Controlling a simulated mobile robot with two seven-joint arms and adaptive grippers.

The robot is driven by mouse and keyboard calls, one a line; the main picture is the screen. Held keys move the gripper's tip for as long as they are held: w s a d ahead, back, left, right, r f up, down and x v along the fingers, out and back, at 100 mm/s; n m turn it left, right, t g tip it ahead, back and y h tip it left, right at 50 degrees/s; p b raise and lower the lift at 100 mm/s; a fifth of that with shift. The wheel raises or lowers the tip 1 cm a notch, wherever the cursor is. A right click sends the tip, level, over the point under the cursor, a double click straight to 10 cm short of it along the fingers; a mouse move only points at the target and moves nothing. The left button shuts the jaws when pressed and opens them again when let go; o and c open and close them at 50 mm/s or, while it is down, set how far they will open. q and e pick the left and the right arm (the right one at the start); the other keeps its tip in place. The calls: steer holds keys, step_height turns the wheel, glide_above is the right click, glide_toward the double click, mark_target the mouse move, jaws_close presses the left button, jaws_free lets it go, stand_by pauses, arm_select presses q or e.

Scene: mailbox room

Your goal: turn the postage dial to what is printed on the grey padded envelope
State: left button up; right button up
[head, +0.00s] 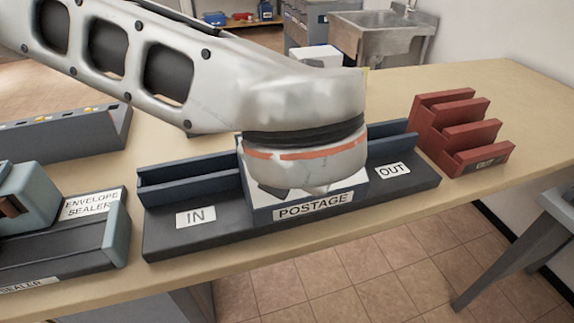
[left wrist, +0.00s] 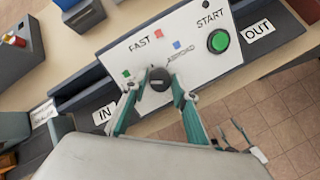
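The postage machine (head: 312,206) stands between the IN and OUT trays. Its white panel (left wrist: 190,27) shows FAST by a red square and ABROAD by a blue square. A green square is at left; any label there is hidden by a finger. The dark round dial (left wrist: 159,80) is between my left gripper's (left wrist: 160,75) teal fingers, which seem to press its sides. The dial's setting is too small to read. In the head view my left arm covers the dial. My right gripper (left wrist: 238,136) appears small over the floor, fingers apart. I see no grey padded envelope.
The green START button (left wrist: 219,41) is right of the dial. The envelope sealer (head: 105,235) stands left of the IN tray (head: 165,225). A red rack (head: 455,125) stands beyond the OUT tray (head: 408,185). A sink (head: 385,38) is behind.

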arm_select(q)
steer(key=shift+o, duration=0.6)
steer(key=shift+r, duration=0.1)
steer(key=shift+s+r, duration=0.3)
steer(key=v, duration=1.1)
steer(key=shift+s, duration=0.1)
